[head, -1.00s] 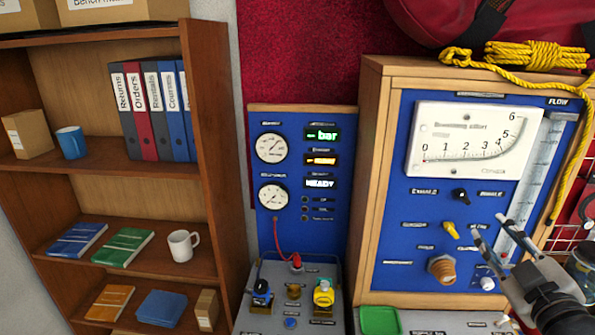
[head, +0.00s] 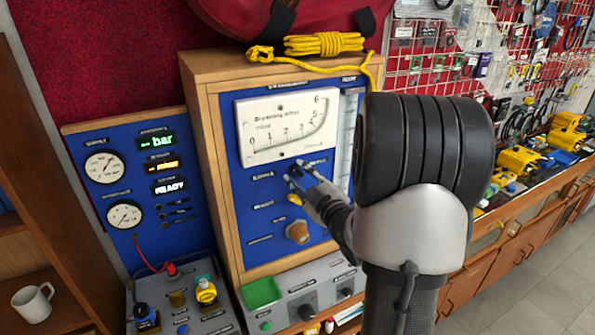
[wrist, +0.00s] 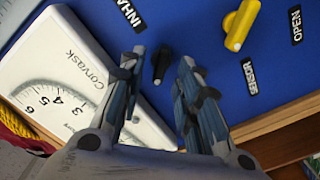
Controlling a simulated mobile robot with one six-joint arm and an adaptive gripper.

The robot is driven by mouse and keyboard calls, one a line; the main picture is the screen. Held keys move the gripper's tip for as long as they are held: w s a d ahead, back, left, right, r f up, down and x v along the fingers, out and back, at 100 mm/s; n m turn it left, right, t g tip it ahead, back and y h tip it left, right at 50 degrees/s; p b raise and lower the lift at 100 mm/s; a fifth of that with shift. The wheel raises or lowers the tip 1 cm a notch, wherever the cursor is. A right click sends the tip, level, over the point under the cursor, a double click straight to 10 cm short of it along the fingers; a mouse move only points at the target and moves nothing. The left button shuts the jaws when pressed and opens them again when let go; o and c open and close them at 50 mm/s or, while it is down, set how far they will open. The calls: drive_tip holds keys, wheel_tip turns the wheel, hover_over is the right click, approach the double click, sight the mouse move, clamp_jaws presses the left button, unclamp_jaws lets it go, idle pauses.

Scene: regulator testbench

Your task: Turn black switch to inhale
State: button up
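The black switch (wrist: 162,65) is a small lever on the blue panel (wrist: 200,30). In the wrist view its light-tipped end points toward the bottom of the picture. A label beginning "INHA" (wrist: 130,12) is above and left of it, partly cut off. My gripper (wrist: 160,68) is open, with one finger on each side of the switch and visible gaps to both. In the head view my gripper (head: 302,170) is at the panel just below the white breathing effort gauge (head: 287,125). There the switch is hidden behind my fingers.
A yellow switch (wrist: 240,25) is close by on the right in the wrist view, near the "SENSOR" and "OPEN" labels. A brass fitting (head: 298,232) sticks out lower on the panel. A green tray (head: 262,292) sits below.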

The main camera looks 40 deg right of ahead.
drive_tip(key=shift+x, duration=0.9)
clamp_jaws()
